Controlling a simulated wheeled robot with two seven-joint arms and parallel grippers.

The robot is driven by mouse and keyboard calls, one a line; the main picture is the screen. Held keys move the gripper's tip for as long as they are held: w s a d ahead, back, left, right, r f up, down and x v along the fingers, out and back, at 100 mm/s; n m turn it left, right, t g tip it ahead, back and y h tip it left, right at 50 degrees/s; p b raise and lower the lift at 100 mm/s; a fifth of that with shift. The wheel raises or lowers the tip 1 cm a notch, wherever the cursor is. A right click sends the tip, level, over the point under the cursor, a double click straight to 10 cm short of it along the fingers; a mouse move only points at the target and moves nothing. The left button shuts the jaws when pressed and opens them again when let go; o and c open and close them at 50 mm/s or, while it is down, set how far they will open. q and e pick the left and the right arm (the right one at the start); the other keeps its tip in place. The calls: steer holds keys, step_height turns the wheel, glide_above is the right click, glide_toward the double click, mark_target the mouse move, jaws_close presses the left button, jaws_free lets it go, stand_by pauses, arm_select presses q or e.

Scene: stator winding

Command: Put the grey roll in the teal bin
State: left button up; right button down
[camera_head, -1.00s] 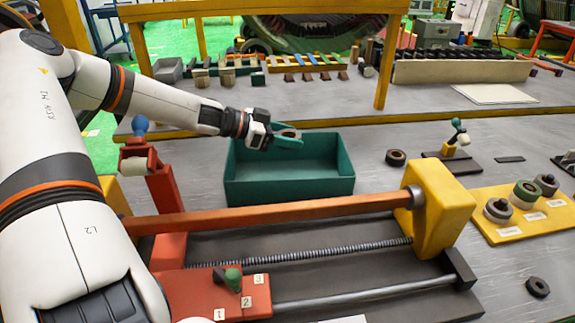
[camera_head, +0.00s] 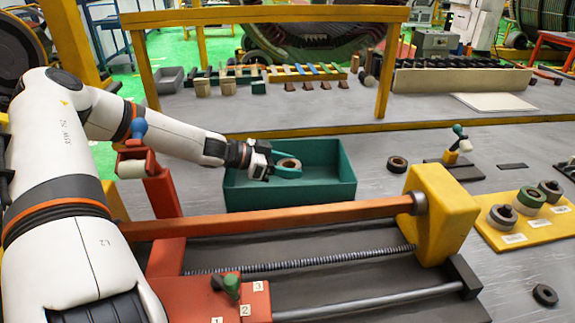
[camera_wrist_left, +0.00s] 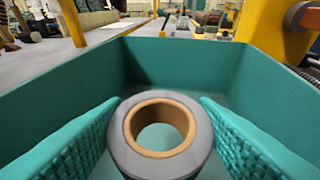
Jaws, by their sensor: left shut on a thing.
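The teal bin (camera_head: 325,190) stands on the grey table behind the orange bar. My left gripper (camera_head: 287,168) is inside the bin's outline, near its left side, with its teal fingers shut on the grey roll (camera_head: 289,162). In the left wrist view the grey roll (camera_wrist_left: 123,155), with a brown inner core, sits between the two ridged teal fingers (camera_wrist_left: 160,140). The bin walls (camera_wrist_left: 190,65) surround it there. Whether the roll touches the bin floor cannot be told. My right gripper is not in view.
The orange bar (camera_head: 290,215) of the winding fixture runs in front of the bin, ending at a yellow block (camera_head: 440,213). A dark ring (camera_head: 397,164) lies right of the bin. A yellow tray (camera_head: 535,230) holds several rolls at right.

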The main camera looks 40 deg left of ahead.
arm_select(q)
steer(key=shift+f, duration=0.35)
steer(key=o, duration=1)
steer(key=shift+r, duration=0.1)
steer(key=shift+r+p, duration=0.45)
steer(key=shift+r, duration=0.2)
steer(key=shift+s+a+r+p, duration=0.15)
steer(key=shift+a+r+p, duration=0.05)
steer(key=shift+r+p, duration=0.1)
steer(key=shift+f+p+v, duration=0.2)
steer(key=shift+p+v, duration=1.35)
steer(key=shift+v, duration=4.15)
steer(key=shift+r, duration=0.1)
